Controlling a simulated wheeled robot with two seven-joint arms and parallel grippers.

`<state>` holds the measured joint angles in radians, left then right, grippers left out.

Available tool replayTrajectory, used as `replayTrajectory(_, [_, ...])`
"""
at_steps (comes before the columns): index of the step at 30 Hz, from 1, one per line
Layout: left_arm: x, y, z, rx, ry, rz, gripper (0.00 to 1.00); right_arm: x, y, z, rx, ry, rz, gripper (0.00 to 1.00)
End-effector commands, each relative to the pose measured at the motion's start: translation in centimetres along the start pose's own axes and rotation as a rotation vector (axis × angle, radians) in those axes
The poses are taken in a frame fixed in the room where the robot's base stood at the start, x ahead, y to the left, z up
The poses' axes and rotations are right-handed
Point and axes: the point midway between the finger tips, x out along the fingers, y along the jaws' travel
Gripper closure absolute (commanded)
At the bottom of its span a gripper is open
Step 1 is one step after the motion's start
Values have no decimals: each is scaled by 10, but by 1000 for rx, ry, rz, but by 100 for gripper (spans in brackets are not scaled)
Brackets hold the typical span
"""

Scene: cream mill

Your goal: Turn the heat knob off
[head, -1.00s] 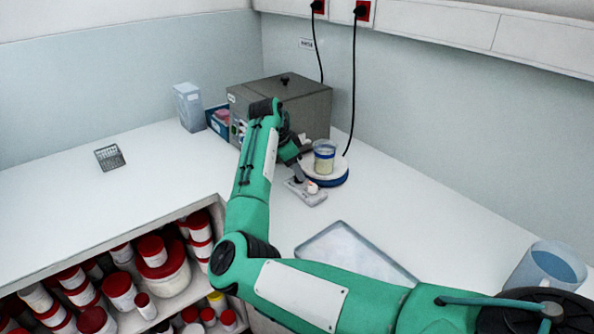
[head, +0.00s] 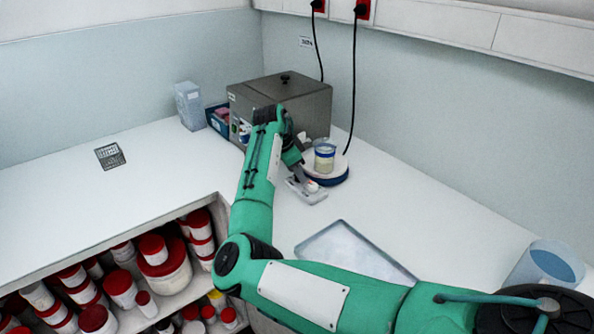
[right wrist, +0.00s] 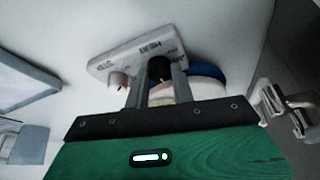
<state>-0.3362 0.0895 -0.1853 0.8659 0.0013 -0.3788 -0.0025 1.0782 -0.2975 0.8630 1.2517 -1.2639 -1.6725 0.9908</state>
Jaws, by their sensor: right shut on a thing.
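The stirrer hotplate has a white control panel (head: 314,196) in front of a round blue-and-white plate (head: 340,178). A beaker of pale liquid (head: 324,158) stands on the plate. In the right wrist view the panel (right wrist: 110,63) carries HEAT and STIR lettering. The dark heat knob (right wrist: 160,69) sits by the HEAT label, between the fingers of my right gripper (right wrist: 158,82), which is shut on it. In the head view my right gripper (head: 297,176) is at the panel, partly hidden by my arm. My left gripper is not in view.
A grey metal box (head: 300,103) stands behind my wrist. A shallow tray (head: 345,244) and a blue jug (head: 548,264) are on the right counter. Red-lidded tubs (head: 165,275) fill the shelf below.

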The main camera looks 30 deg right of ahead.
Motion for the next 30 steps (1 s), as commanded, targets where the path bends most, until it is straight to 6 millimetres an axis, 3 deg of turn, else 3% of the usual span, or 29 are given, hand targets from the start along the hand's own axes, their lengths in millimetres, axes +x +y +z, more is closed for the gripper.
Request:
replayTrajectory(3, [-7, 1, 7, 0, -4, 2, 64, -3, 1, -1, -33, 2, -12, 98])
replayTrajectory(14, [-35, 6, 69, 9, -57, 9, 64, -7, 3, -4, -271, 2, -109, 98])
replayTrajectory(30, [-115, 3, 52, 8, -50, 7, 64, -6, 4, -6, -723, 3, -298, 98])
